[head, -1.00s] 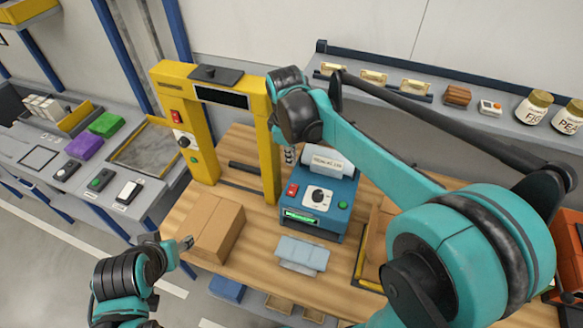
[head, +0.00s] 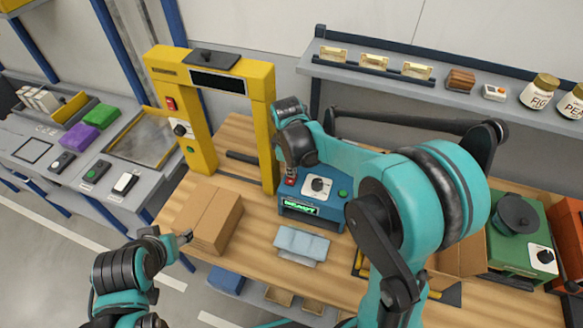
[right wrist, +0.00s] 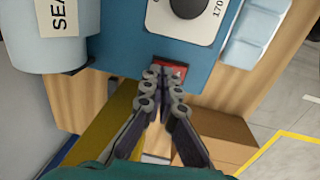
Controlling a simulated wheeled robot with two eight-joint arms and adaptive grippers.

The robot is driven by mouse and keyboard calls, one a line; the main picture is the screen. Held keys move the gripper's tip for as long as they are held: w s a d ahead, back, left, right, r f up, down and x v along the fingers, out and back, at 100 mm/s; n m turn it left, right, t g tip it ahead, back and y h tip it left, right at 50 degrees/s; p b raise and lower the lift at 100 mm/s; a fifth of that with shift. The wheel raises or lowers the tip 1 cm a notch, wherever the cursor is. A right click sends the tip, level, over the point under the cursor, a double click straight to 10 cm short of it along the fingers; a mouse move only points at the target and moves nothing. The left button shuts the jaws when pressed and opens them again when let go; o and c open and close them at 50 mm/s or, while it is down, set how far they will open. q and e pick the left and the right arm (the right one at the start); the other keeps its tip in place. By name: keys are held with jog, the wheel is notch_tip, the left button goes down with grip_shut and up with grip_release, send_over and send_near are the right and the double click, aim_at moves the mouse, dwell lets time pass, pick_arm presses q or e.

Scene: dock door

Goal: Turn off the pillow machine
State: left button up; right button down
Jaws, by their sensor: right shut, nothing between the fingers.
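The pillow machine (head: 312,203) is a blue box on the wooden bench, with a white dial (head: 317,188), a green button (head: 342,194) and a green display that appears to read READY (head: 298,207). Its red switch (right wrist: 168,68) lies right at the fingertips of my right gripper (right wrist: 163,74) in the right wrist view. That gripper is shut and empty, pointing down onto the switch; its tips partly hide the switch and seem to touch it. In the head view my right gripper (head: 291,174) covers part of the machine. My left gripper (head: 184,238) is beside a cardboard box, its jaws unclear.
The cardboard box (head: 212,220) stands left of the machine. A yellow arch (head: 194,120) rises just behind it. Pale blue pillows (head: 301,243) lie in front of the machine. A green machine (head: 520,235) stands at the right. A shelf (head: 400,78) runs along the wall.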

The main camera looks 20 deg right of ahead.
jog(key=shift+w+d+f+b, duration=0.1)
jog(key=shift+f+b, duration=0.25)
jog(key=shift+f, duration=0.05)
